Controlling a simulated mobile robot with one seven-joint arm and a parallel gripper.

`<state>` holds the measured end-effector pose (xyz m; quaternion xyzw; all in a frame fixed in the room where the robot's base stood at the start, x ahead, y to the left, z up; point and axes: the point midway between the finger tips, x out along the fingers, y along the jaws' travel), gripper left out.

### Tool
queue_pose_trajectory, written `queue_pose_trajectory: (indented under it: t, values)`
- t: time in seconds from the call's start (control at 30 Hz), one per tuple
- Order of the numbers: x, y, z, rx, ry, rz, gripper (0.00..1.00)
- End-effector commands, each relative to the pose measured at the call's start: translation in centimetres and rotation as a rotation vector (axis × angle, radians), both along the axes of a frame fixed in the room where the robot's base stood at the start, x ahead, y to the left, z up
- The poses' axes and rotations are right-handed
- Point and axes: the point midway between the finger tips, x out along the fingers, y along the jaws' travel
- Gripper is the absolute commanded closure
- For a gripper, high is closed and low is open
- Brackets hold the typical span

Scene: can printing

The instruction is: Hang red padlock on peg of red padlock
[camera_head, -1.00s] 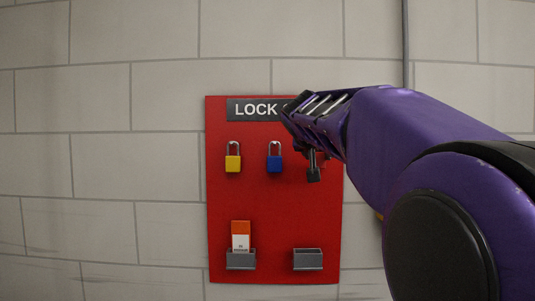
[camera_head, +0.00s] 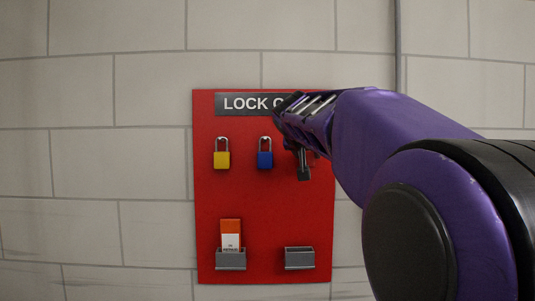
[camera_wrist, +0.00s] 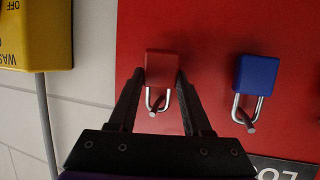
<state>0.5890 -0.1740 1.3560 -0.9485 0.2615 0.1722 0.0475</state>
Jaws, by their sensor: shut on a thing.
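The red padlock (camera_wrist: 160,66) is between the fingertips of my gripper (camera_wrist: 160,73) in the wrist view, which is upside down relative to the head view. My gripper is shut on the sides of the padlock's body. Its metal shackle (camera_wrist: 149,101) appears to be around the peg (camera_wrist: 157,106) on the red board (camera_wrist: 210,30); whether its weight rests on the peg I cannot tell. In the head view my gripper (camera_head: 304,172) is in front of the board's upper right, and my arm hides most of the red padlock.
A blue padlock (camera_wrist: 257,75) hangs on its peg beside the red one. A yellow padlock (camera_head: 222,160) hangs farther left. Below are a holder with orange-white tags (camera_head: 231,235) and an empty grey holder (camera_head: 299,259). A yellow box (camera_wrist: 35,35) is on the wall.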

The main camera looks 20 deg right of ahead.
Motion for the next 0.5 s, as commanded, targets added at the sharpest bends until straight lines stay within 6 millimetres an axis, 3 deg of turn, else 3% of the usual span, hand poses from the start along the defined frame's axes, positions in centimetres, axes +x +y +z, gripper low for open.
queue_pose_trajectory:
  t: [0.27,0.3,0.5]
  values:
    - [-0.01,-0.01,0.02,-0.001,-0.001,0.000,1.00]
    - [-0.01,-0.01,0.02,-0.001,-0.001,0.000,0.47]
    - [-0.01,-0.01,0.02,0.000,0.000,0.000,0.16]
